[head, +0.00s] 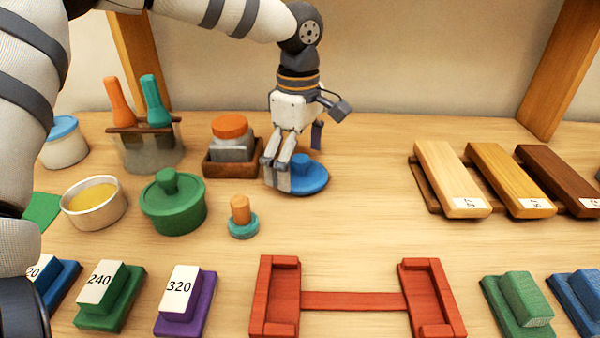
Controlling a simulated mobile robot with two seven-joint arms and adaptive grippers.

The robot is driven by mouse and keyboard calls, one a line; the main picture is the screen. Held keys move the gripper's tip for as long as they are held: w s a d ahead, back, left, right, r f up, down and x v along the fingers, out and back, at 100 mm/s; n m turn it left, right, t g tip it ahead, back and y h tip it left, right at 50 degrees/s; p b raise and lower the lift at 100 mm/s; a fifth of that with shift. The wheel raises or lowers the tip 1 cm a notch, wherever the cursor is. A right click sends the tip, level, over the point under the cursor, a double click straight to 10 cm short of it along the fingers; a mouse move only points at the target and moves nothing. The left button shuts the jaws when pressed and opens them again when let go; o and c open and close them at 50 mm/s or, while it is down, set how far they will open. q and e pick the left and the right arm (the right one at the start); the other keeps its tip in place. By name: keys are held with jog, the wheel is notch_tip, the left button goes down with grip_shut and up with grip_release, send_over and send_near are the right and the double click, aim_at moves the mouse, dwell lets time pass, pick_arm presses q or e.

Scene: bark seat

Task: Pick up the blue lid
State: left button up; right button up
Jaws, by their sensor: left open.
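The blue lid (314,181) is a round disc with a knob on top, lying flat on the wooden table in the middle of the head view. My left gripper (281,178) points down at the lid's left side. It is open, with its fingers just left of the knob and covering the lid's left edge. I cannot tell whether they touch the lid. Nothing shows in its grasp. My right gripper is not in view.
Close left stand a brown tray (231,170) with an orange-lidded jar, a green lidded pot (173,205) and a small orange-knobbed piece (241,215). A red frame (350,301) lies in front. Wooden planks (505,178) rest at right. Table right of the lid is clear.

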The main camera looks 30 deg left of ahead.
pick_arm(q)
jog(key=shift+f, duration=0.5)
jog(key=c, duration=1)
